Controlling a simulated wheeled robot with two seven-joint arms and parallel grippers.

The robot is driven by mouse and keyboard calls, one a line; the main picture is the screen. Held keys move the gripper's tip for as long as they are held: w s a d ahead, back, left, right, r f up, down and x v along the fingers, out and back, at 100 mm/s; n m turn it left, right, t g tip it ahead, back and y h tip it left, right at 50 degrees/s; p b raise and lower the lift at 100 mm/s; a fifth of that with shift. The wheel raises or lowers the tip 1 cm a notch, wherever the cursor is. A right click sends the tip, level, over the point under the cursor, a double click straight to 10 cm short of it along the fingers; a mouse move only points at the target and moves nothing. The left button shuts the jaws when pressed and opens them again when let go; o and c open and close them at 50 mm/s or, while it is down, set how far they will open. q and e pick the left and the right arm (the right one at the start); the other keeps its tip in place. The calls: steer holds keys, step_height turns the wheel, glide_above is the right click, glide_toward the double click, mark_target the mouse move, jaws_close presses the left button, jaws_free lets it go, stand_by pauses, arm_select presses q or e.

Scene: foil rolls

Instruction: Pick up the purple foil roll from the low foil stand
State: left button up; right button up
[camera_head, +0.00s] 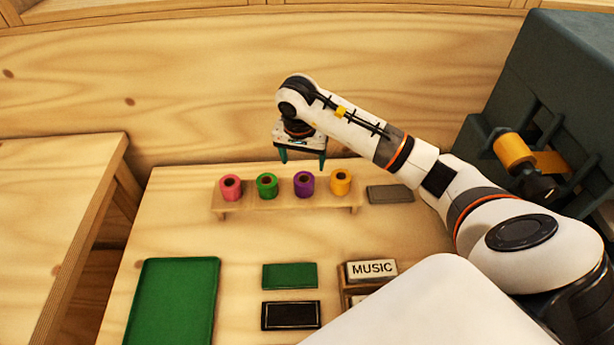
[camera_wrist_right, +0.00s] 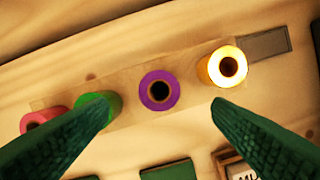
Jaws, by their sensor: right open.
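The purple foil roll (camera_head: 304,183) stands upright on the low foil stand (camera_head: 288,204), between the green roll (camera_head: 267,185) and the yellow roll (camera_head: 341,182). A pink roll (camera_head: 231,187) stands at the left end. My right gripper (camera_head: 303,162) is open and empty, pointing down above and behind the purple roll. In the right wrist view the purple roll (camera_wrist_right: 159,90) lies beyond and between the two spread green fingers (camera_wrist_right: 165,108), apart from both. The left finger partly covers the green roll there. My left gripper is not in view.
A grey flat block (camera_head: 390,194) lies right of the stand. A green tray (camera_head: 178,300), a green block (camera_head: 290,276), a black-framed block (camera_head: 291,315) and a MUSIC box (camera_head: 371,270) lie nearer. A dark machine (camera_head: 550,90) with an orange roll (camera_head: 513,150) stands at right.

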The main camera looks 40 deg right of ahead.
mark_target(304, 178)
step_height(304, 178, down, 2)
steer(key=shift+f, duration=0.1)
steer(key=f, duration=0.2)
steer(key=f+p, duration=0.1)
steer(key=f, duration=0.3)
steer(key=shift+w+d+f, duration=0.4)
steer(key=shift+c, duration=0.5)
steer(key=shift+r, duration=0.1)
steer(key=c, duration=1)
